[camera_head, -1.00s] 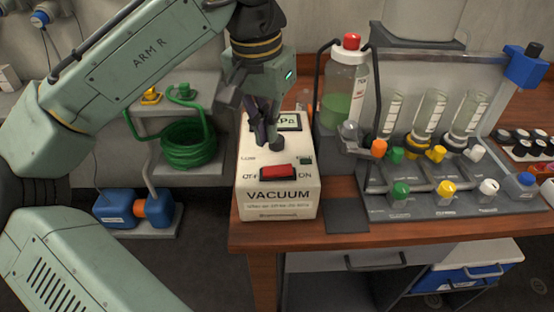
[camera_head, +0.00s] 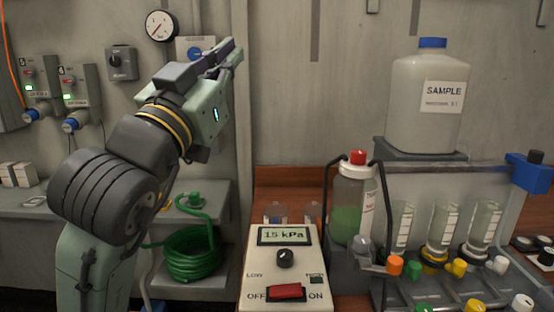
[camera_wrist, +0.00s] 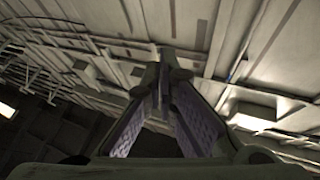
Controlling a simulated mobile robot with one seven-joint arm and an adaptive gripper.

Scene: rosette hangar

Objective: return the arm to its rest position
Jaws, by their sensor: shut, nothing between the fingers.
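My gripper (camera_head: 226,57) is raised at the upper left of the head view, in front of the grey wall panels. Its fingers point up and to the right, and they are shut and empty. In the wrist view the two fingers (camera_wrist: 164,72) meet at their tips, with only panels and beams of the room beyond them. My arm is folded upward at the left of the head view, clear of the bench and touching nothing.
The vacuum box (camera_head: 287,270) shows 15 kPa and has a red switch. A green-liquid bottle (camera_head: 352,200), a rack of vials (camera_head: 444,232) and a SAMPLE jug (camera_head: 425,105) stand to the right. A green hose coil (camera_head: 190,254) lies on a shelf. A gauge (camera_head: 161,25) hangs behind my gripper.

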